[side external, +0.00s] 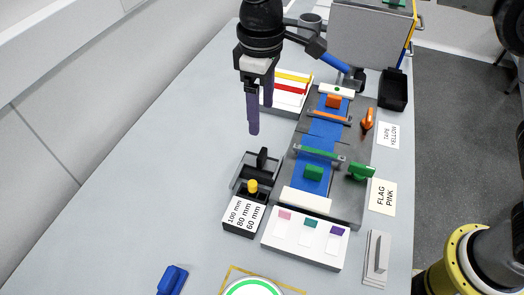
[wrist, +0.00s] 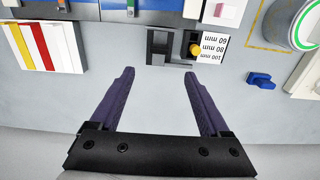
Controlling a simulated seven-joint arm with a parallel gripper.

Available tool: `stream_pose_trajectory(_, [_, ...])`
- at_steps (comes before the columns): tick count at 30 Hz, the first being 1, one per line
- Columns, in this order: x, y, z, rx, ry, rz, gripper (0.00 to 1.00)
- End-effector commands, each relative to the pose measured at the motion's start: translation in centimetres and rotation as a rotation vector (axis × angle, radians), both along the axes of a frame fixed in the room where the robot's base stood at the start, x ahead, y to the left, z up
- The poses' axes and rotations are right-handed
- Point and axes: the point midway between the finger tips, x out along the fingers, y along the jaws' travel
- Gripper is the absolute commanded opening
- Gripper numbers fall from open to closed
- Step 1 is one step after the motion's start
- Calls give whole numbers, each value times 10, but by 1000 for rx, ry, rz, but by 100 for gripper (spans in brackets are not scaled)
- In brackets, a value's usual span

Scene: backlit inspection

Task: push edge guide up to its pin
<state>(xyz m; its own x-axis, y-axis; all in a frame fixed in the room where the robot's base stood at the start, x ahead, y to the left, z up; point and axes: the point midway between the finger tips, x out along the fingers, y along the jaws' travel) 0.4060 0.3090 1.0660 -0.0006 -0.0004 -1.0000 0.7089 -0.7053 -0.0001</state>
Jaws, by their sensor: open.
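The edge guide appears to be the dark sliding piece with an upright black tab (side external: 262,158), on a grey base left of the fixture. A yellow pin (side external: 252,186) stands in front of it, by a white label (side external: 243,215) reading 100, 80 and 60 mm. In the wrist view the dark guide (wrist: 158,45) is left of the yellow pin (wrist: 195,49), with a gap between them. My gripper (side external: 253,128) has purple fingers pointing down and hangs above and behind the guide. Its fingers are apart and empty in the wrist view (wrist: 159,74).
A grey fixture (side external: 279,188) with blue strip and green and orange clamps stands right of the guide. Behind is a tray with red and yellow strips (side external: 290,88). A blue block (side external: 172,280) lies at front left. The table left of the guide is clear.

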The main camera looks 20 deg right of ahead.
Motion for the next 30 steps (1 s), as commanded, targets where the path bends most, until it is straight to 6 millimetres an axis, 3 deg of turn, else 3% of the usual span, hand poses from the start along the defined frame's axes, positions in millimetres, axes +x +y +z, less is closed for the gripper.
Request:
stream_pose_trajectory(18, [0,-2,-108,-2,2,-2,80])
stream_pose_trajectory(24, [0,-1,-128,0,0,-3,80])
stream_pose_trajectory(30, [0,-1,-133,1,-1,-3,80])
